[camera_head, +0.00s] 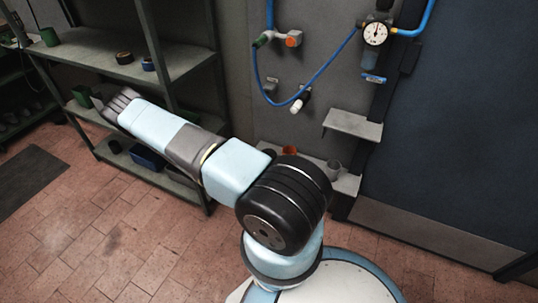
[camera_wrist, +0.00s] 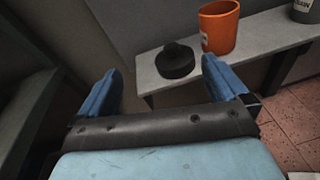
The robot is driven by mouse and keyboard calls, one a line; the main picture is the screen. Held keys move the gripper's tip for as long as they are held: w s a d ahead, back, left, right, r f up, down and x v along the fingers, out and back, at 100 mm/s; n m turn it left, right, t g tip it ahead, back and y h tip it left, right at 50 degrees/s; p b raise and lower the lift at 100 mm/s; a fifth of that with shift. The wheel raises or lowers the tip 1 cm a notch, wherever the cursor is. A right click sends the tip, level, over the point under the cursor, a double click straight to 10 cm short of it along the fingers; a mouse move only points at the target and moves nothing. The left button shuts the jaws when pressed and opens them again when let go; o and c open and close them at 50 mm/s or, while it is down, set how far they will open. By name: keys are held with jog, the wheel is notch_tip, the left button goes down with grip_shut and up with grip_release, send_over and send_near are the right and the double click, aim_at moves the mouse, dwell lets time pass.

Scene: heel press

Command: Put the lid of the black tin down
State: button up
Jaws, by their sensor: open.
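The black tin (camera_wrist: 176,62) is a low, round, dark thing with a small knob on top, standing near the edge of a grey shelf (camera_wrist: 262,50) in the wrist view. Its lid (camera_wrist: 174,49) appears to lie flat on it; the seam is too dark to make out. My gripper (camera_wrist: 162,66) is open, its two blue fingers apart with nothing held between them. The tin shows beyond the fingertips, closer to the right finger, with no visible contact. In the head view I cannot make out the tin.
An orange cup (camera_wrist: 219,28) stands just right of the tin, and a grey container (camera_wrist: 306,11) farther right. In the head view a small upper shelf (camera_head: 352,125) juts from the wall above the low shelf. A blue hose (camera_head: 315,80) hangs there. A rack (camera_head: 190,60) stands left.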

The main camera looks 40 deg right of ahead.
aim_at(268, 154)
notch_tip(268, 154, down, 6)
jog(key=s+d+n+t, duration=0.1)
jog(key=s+n+t, duration=0.1)
jog(key=n, duration=0.1)
jog(key=shift+y, duration=0.4)
jog(key=shift+s+d+r+x, duration=0.1)
jog(key=shift+x, duration=2.15)
jog(key=shift+s+d+r+x, duration=0.1)
jog(key=shift+s+x, duration=0.05)
jog(key=shift+x, duration=2.15)
jog(key=shift+s+r+x, duration=0.1)
jog(key=shift+x, duration=2.15)
jog(key=c, duration=0.8)
jog(key=shift+o, duration=0.2)
jog(key=shift+g, duration=0.3)
jog(key=shift+r, duration=5)
